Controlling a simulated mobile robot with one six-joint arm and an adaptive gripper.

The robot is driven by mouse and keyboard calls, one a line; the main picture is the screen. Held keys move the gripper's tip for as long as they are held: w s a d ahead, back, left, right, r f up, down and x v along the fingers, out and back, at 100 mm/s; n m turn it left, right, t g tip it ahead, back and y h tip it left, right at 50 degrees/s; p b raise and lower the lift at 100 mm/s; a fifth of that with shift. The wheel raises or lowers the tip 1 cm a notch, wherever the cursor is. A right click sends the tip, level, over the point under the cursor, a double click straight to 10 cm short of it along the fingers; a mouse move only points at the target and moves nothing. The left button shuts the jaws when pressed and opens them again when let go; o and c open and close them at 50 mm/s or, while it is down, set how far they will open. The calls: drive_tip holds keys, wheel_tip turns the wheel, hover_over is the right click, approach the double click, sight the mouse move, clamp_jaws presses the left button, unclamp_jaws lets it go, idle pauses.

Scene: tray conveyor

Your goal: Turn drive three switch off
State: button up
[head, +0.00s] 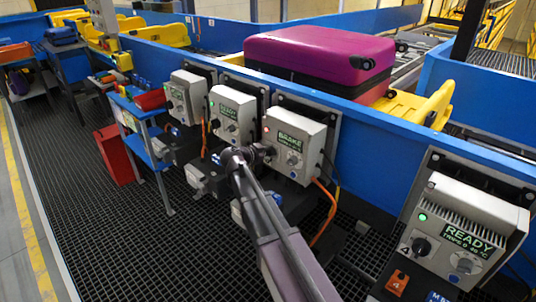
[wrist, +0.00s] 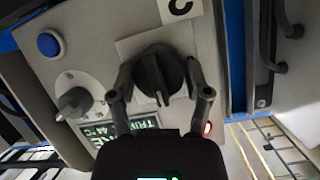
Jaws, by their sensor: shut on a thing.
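The drive three box (head: 298,143) is a pale box on the blue conveyor side, with a lit display (head: 290,141) reading BRAKE. My gripper (head: 262,153) reaches its lower left face and hides the switch in the head view. In the wrist view, the black rotary switch (wrist: 158,75) sits between the two fingers of my gripper (wrist: 158,82), which are shut on it. A label with a dark, partly cut-off figure (wrist: 180,8) is above the switch. A red lamp (wrist: 207,128) glows beside the right finger. The display (wrist: 118,131) is partly covered by my gripper.
Drive four box (head: 465,230), reading READY, stands at the right; another READY box (head: 233,111) stands to the left. A purple suitcase (head: 320,50) lies on the conveyor behind. Orange cables (head: 325,215) hang below drive three. A grey knob (wrist: 75,102) and blue button (wrist: 48,44) are beside the switch.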

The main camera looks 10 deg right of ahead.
drive_tip(key=shift+d, duration=0.1)
drive_tip(key=n+g, duration=0.1)
drive_tip(key=n+h, duration=0.1)
drive_tip(key=n, duration=0.1)
drive_tip(key=shift+f+g+h+b, duration=0.15)
drive_tip(key=shift+g+h+b, duration=0.15)
drive_tip(key=shift+g+b, duration=0.1)
drive_tip(key=n+g+h+b, duration=0.1)
drive_tip(key=n, duration=0.2)
drive_tip(key=shift+f+h+b, duration=0.15)
drive_tip(key=shift+h+b, duration=0.15)
drive_tip(key=shift+b, duration=0.05)
drive_tip(key=n+h+b, duration=0.1)
drive_tip(key=n, duration=0.1)
drive_tip(key=n+g+h+b, duration=0.1)
drive_tip(key=n+b, duration=0.1)
drive_tip(key=shift+f+n, duration=0.1)
drive_tip(key=shift+n, duration=0.2)
drive_tip(key=shift+n+h+b, duration=0.6)
drive_tip(key=shift+n+b, duration=0.2)
drive_tip(key=shift+n, duration=0.6)
drive_tip(key=o, duration=1.2)
drive_tip(key=shift+c, duration=0.2)
